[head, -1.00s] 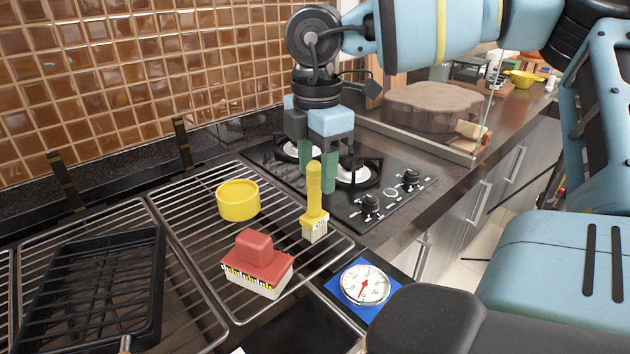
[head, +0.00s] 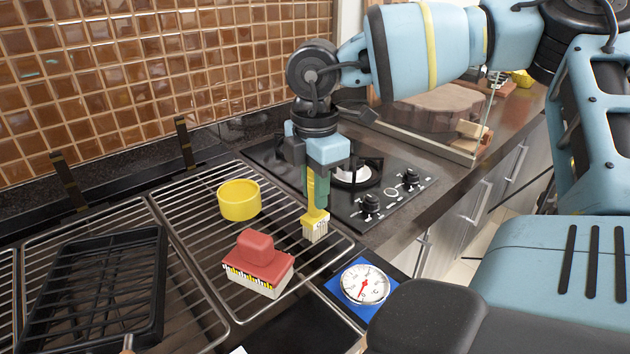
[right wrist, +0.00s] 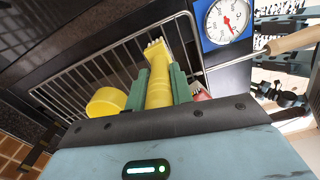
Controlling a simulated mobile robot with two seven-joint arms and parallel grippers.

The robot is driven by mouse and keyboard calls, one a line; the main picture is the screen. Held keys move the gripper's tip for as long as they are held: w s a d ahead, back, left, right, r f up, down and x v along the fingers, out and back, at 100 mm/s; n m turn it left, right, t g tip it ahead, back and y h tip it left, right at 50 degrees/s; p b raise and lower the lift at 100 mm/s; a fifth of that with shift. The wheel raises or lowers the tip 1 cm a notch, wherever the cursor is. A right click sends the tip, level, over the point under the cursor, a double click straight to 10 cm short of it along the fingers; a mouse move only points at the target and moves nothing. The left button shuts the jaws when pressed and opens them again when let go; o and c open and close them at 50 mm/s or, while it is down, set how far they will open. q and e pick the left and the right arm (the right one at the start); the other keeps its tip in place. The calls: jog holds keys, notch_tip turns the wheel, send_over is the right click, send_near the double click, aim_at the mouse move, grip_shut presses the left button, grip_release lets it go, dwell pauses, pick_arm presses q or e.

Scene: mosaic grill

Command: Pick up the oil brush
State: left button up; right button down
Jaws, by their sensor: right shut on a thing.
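The oil brush (head: 315,224) has a yellow handle and pale bristles. It stands close to upright at the right end of the wire rack, bristles down. My right gripper (head: 315,193) is shut on its handle from above, with green fingers on both sides. In the right wrist view the yellow brush (right wrist: 159,82) lies between the two green fingers (right wrist: 158,88), bristles pointing away. I cannot tell whether the bristles touch the rack. My left gripper is not in view.
A yellow cup (head: 239,201) and a red-topped scrub brush (head: 258,264) sit on the wire rack (head: 196,240). A dial thermometer (head: 364,284) on a blue base is at front right. The stove (head: 400,190) lies behind, a black tray (head: 95,290) at left.

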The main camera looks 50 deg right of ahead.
pick_arm(q)
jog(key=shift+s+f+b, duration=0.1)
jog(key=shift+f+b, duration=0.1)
jog(key=shift+b, duration=0.1)
pick_arm(e)
jog(key=shift+r, duration=5.05)
